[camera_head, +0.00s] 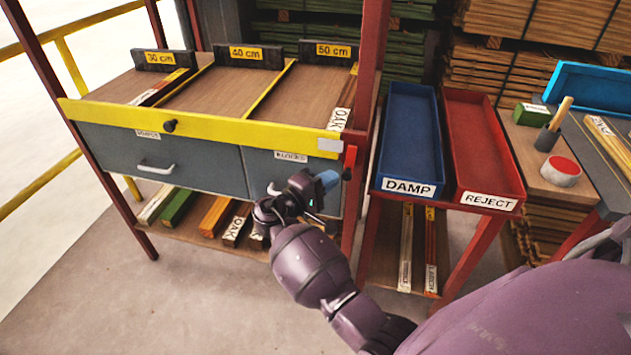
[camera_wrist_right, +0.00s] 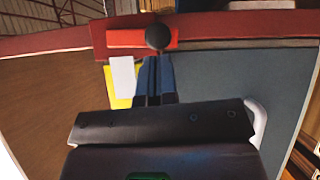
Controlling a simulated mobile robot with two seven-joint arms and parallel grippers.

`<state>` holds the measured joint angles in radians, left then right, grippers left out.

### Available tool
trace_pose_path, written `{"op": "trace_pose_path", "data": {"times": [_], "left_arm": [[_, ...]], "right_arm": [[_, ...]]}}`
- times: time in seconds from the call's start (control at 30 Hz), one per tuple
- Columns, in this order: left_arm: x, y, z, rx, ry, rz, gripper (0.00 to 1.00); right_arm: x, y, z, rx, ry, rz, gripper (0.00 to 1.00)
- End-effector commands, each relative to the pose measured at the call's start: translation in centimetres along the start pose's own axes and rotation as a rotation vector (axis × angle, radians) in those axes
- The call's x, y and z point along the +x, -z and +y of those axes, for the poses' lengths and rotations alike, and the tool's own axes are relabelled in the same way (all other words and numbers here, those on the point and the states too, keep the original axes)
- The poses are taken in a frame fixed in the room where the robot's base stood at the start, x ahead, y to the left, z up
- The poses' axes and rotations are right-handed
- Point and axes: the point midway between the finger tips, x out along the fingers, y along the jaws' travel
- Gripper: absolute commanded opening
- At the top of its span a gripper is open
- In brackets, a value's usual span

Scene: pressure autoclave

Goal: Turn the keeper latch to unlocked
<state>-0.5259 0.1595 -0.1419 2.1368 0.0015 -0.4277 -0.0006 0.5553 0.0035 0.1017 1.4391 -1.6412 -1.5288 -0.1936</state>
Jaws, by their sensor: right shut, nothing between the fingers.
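The keeper latch (camera_head: 350,158) is a small red lever with a black ball knob, on the red post at the right end of the yellow bar (camera_head: 235,128). In the head view it stands roughly upright, knob near its lower end. In the right wrist view the red latch (camera_wrist_right: 125,39) and its black knob (camera_wrist_right: 158,37) lie straight ahead of the fingertips. My right gripper (camera_head: 329,180) is shut and empty, its blue fingers just left of and below the knob; in the right wrist view the fingertips (camera_wrist_right: 156,62) appear just below it. Contact cannot be told. My left gripper is out of view.
A pale plate (camera_head: 330,145) sits on the bar beside the latch. Grey drawers (camera_head: 200,160) hang below the bar. The blue DAMP tray (camera_head: 409,135) and red REJECT tray (camera_head: 483,145) stand close to the right. Open floor lies at the front left.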

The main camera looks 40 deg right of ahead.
Motion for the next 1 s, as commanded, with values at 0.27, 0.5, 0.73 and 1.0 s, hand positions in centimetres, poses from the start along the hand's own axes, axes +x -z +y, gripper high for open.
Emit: {"op": "trace_pose_path", "data": {"times": [0.27, 0.5, 0.73, 1.0], "left_arm": [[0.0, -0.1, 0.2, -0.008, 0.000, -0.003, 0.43], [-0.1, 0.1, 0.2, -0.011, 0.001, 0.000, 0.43], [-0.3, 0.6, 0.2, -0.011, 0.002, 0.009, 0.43], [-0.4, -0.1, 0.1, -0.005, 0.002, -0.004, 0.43]], "right_arm": [[0.4, -0.4, -0.1, -0.001, 0.000, 0.000, 0.00], [0.5, -0.6, -0.1, -0.012, -0.008, -0.001, 0.00], [1.4, -1.4, -0.2, -0.081, -0.059, -0.003, 0.00], [1.5, -1.5, -0.3, -0.080, -0.058, -0.005, 0.00]]}}
